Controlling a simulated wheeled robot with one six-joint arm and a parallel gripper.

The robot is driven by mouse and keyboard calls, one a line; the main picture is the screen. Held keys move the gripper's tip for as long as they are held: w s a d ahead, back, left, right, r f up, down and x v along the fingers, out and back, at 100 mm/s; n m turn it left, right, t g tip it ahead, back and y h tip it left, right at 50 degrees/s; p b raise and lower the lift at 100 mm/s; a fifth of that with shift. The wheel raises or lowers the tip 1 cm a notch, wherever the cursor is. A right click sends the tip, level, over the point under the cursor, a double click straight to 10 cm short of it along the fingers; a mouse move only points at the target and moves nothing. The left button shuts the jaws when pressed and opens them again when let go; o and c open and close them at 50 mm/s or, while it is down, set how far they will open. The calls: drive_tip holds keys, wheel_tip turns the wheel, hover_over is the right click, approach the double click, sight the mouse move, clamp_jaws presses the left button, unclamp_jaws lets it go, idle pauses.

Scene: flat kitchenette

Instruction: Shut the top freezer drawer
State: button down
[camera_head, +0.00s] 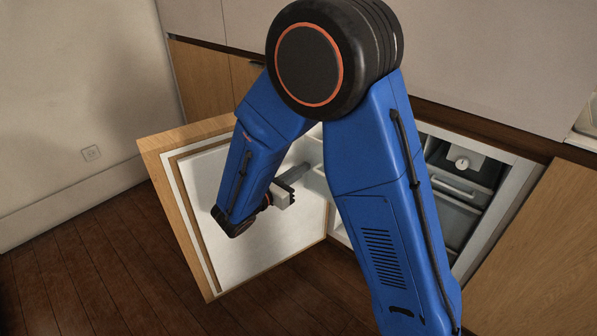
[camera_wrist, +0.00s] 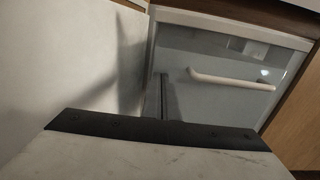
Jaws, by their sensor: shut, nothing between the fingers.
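The top freezer drawer has a grey front with a pale bar handle, seen in the wrist view (camera_wrist: 205,97). In the head view its handle side (camera_head: 453,187) shows right of my arm, and my arm hides much of it. I cannot tell exactly how far out it stands. My gripper (camera_head: 296,173) is shut and empty, in front of the open door's inner face. In the wrist view its closed fingers (camera_wrist: 164,97) point toward the drawer front, left of the handle. I cannot tell whether they touch it.
The freezer door (camera_head: 255,225) stands wide open at the left, its white inner face close beside my gripper; it also fills the left of the wrist view (camera_wrist: 75,60). More drawers (camera_head: 452,220) lie below. A wooden cabinet (camera_head: 545,240) stands at the right. The floor (camera_head: 90,270) is clear.

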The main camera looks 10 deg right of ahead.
drive_tip(key=shift+d, duration=0.1)
drive_tip(key=x, duration=1.7)
drive_tip(key=shift+w+d, duration=0.1)
drive_tip(key=shift+w, duration=0.1)
drive_tip(key=shift+f, duration=0.1)
